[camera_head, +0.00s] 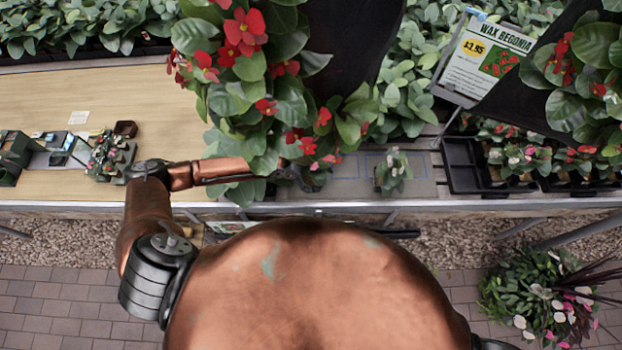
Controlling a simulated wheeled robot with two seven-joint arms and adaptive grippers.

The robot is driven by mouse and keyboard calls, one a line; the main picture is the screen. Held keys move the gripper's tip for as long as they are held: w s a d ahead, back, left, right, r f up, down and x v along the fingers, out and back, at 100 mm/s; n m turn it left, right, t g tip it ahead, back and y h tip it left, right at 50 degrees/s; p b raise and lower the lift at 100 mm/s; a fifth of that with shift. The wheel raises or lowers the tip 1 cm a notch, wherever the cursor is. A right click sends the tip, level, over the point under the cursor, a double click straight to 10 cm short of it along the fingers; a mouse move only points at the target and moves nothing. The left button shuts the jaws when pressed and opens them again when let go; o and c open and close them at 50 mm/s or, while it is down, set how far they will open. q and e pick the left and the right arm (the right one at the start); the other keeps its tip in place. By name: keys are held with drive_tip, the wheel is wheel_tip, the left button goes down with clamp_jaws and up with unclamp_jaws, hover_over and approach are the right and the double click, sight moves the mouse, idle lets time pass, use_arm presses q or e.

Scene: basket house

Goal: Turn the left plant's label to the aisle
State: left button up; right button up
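Two small potted plants stand on a grey strip with blue outlined squares (346,165) at the table's front edge. The left plant (322,170) has pink and red flowers and is partly covered by hanging foliage. The right plant (393,170) is leafy with pale flowers. No label can be made out on either. My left arm reaches in from the left, and my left gripper (294,175) is close beside the left plant's left side. Leaves and the small size hide its fingers, so whether it touches the plant or is open cannot be told. My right gripper is not in view.
A hanging basket of red begonias (240,90) overhangs the table above my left forearm. A Wax Begonia price sign (484,60) and black trays of flowers (463,165) stand at right. Small pots (107,157) sit at left. The wooden tabletop (60,95) is largely clear.

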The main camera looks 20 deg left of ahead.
use_arm(q)
drive_tip(key=shift+f, duration=0.15)
idle(0.7)
drive_tip(key=o, duration=1.5)
drive_tip(key=shift+c, duration=0.2)
drive_tip(key=v, duration=1.2)
drive_tip(key=shift+s+d, duration=0.1)
